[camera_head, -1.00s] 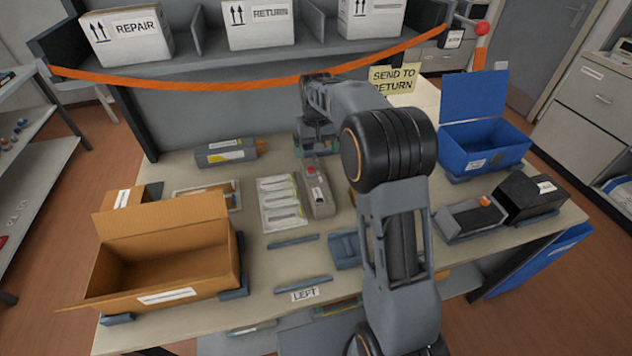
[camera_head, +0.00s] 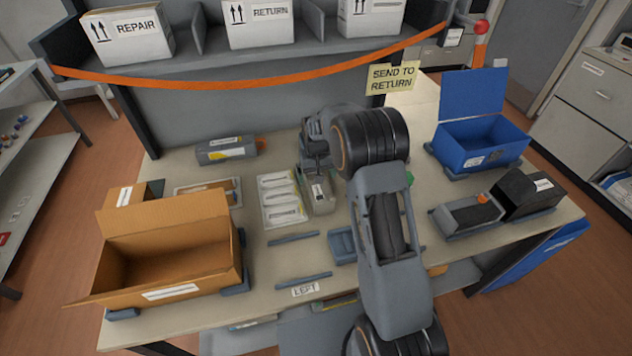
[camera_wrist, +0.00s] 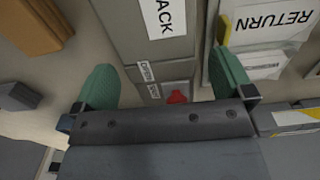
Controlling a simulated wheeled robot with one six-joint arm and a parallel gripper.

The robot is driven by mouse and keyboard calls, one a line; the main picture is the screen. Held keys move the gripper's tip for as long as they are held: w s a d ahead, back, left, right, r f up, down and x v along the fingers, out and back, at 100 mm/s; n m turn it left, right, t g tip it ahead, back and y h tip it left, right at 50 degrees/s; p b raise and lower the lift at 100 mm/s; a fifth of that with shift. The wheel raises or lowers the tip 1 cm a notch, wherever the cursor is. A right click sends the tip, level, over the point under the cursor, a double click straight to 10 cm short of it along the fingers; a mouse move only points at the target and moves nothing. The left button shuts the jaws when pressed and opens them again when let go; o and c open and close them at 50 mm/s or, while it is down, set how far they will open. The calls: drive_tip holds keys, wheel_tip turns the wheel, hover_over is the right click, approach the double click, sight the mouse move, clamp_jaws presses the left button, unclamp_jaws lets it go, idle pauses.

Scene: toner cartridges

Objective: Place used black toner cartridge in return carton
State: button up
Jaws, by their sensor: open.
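A grey toner cartridge (camera_head: 318,197) lies on the table beside the white tray. In the wrist view the cartridge (camera_wrist: 155,50) has a white label ending in "ACK" and a red part near its end. My gripper (camera_head: 317,160) is over the cartridge's far end. In the wrist view my gripper (camera_wrist: 165,66) is open, with one green finger on each side of the cartridge; I cannot tell whether they touch it. An open brown carton (camera_head: 165,262) stands at the left; its front label is unreadable. A white box marked RETURN (camera_head: 258,36) is on the shelf.
A white tray (camera_head: 282,210) with labelled packets lies left of the cartridge. A grey and yellow cartridge (camera_head: 227,151) lies behind. An open blue bin (camera_head: 484,148) and a black device (camera_head: 530,192) are at the right. A SEND TO RETURN sign (camera_head: 392,77) hangs behind.

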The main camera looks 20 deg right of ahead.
drive_tip(key=shift+f, duration=0.7)
drive_tip(key=c, duration=1.2)
drive_tip(key=shift+c, duration=0.7)
drive_tip(key=shift+r, duration=0.15)
